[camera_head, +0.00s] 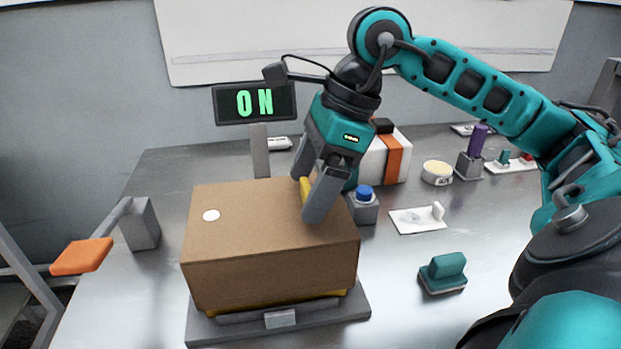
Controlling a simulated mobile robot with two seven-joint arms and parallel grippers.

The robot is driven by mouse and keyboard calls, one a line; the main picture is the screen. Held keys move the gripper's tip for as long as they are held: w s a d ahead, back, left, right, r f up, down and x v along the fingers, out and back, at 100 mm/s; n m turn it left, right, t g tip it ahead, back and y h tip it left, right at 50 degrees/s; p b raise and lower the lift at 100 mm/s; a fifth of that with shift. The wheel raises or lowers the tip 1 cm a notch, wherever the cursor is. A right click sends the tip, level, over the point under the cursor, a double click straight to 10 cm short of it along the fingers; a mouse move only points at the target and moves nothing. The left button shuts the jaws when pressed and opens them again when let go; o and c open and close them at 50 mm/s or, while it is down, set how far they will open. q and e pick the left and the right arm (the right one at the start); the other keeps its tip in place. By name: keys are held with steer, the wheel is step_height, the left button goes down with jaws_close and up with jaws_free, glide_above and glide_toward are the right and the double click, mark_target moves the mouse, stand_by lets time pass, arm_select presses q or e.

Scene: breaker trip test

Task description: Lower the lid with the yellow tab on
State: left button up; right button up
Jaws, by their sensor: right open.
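The lid is a brown cardboard box shape (268,265) over a low grey base (350,308) on the table. A yellow tab (305,188) stands on the right part of its top, and a white round spot is at its upper left. A thin yellow strip (300,303) shows along the lid's lower front edge, above the base. I cannot tell whether the lid rests fully down. My right gripper (307,197) is open, with its fingers on either side of the tab and partly hiding it. What is under the lid is hidden. My left gripper is not in view.
A display reading "ON" (255,102) stands behind the lid. A blue-topped button block (364,206) is close to its right. A grey block with an orange paddle (82,256) is at left. A teal-handled block (443,273) lies at right. The front right table is mostly clear.

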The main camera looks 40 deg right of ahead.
steer(key=p+v, duration=0.3)
steer(key=v, duration=1)
steer(key=shift+a, duration=0.1)
